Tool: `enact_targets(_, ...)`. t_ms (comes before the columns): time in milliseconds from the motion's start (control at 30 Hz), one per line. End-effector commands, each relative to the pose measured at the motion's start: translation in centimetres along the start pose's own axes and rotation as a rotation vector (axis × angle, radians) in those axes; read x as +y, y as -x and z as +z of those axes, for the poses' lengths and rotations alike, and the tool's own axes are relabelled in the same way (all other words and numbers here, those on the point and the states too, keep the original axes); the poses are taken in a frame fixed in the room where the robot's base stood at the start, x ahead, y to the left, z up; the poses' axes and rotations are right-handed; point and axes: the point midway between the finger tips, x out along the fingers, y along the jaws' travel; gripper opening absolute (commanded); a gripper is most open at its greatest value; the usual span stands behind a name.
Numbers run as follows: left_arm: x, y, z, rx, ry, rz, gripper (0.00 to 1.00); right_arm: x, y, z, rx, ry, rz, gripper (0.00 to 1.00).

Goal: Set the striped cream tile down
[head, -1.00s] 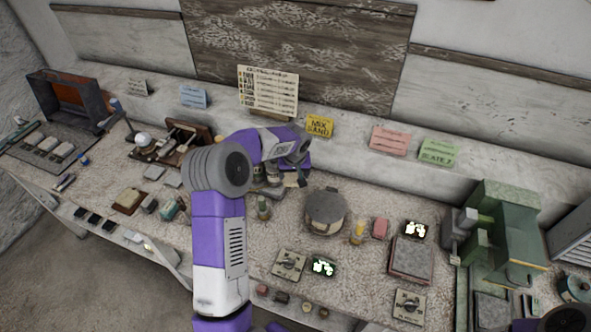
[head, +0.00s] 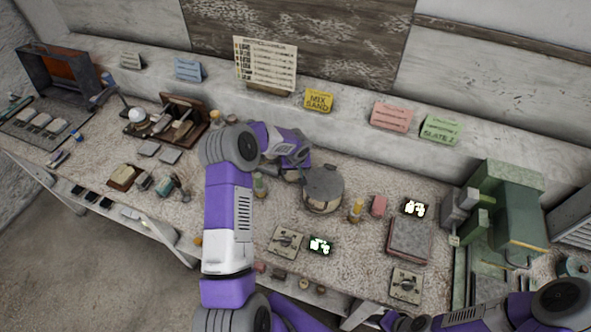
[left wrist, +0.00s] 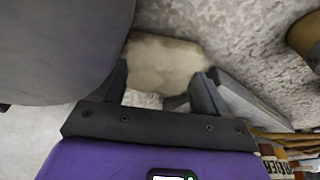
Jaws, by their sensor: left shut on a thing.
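My left gripper (head: 303,165) is above the back middle of the bench, beside a round grey-topped drum (head: 323,188). In the left wrist view its two fingers (left wrist: 160,84) are on either side of a pale cream piece (left wrist: 165,60), which I take as the tile. The gripper is shut on it. No stripes can be made out on the part that shows. Whether it touches the bench cannot be told. In the head view the tile is mostly hidden by the gripper. Purple and white parts of my right arm show at the lower right, but its gripper does not show.
A yellow sign (head: 318,100) and a white chart (head: 265,64) stand behind the gripper. A green machine (head: 505,215) stands at the right.

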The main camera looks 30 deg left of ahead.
Motion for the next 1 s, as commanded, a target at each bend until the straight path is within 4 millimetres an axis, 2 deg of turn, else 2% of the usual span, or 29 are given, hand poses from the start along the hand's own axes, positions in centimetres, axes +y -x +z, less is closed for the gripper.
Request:
enact_targets(333, 0.0, -0.3, 0.0, 0.004, 0.000, 0.000, 0.29, 0.2, -0.5, 0.0, 0.000, 0.000, 0.000, 0.43)
enact_targets(367, 0.0, -0.3, 0.0, 0.002, 0.000, 0.000, 0.77, 0.2, -0.5, 0.0, 0.000, 0.000, 0.000, 0.43)
enact_targets(400, 0.0, -0.2, 0.0, 0.002, 0.000, 0.000, 0.83, 0.1, -0.4, 0.0, 0.000, 0.000, 0.000, 0.43)
enact_targets(833, 0.0, 0.4, -0.2, 0.002, 0.001, 0.001, 0.85, -0.1, 0.3, 0.0, 0.000, 0.000, 0.000, 0.43)
enact_targets(1000, 0.1, 3.7, -0.2, 0.006, -0.001, 0.001, 0.85, -0.1, 0.2, 0.0, 0.000, 0.000, 0.000, 0.43)
